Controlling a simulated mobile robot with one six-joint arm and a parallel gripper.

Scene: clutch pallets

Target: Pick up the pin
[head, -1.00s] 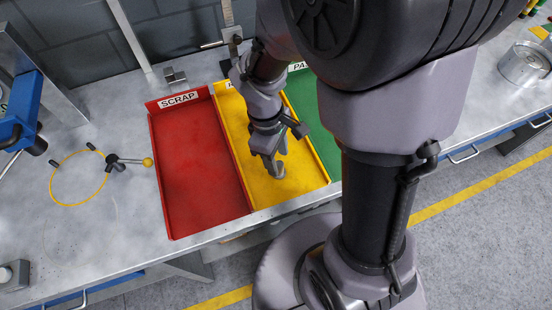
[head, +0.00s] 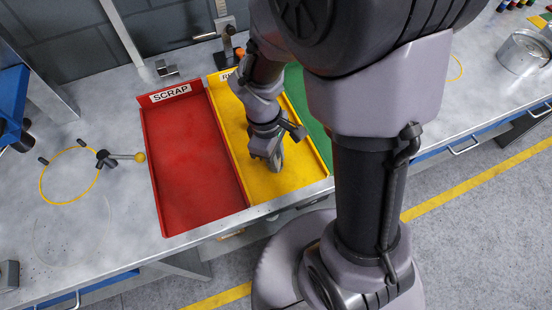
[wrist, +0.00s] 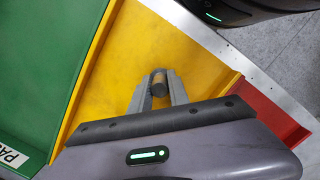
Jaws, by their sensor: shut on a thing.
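My gripper (wrist: 159,93) is shut on the pin (wrist: 159,84), a short, dark brownish-grey cylinder held between the two grey fingertips in the wrist view. My gripper also shows in the head view (head: 276,163), over the yellow tray (head: 293,188). In the head view the pin is hidden by my gripper and cannot be made out. I cannot tell how far the pin is above the tray floor.
The red tray marked SCRAP (head: 195,160) adjoins the yellow tray on the left. A green tray (head: 300,92) adjoins it on the right, partly behind my arm. Raised tray walls separate the bays.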

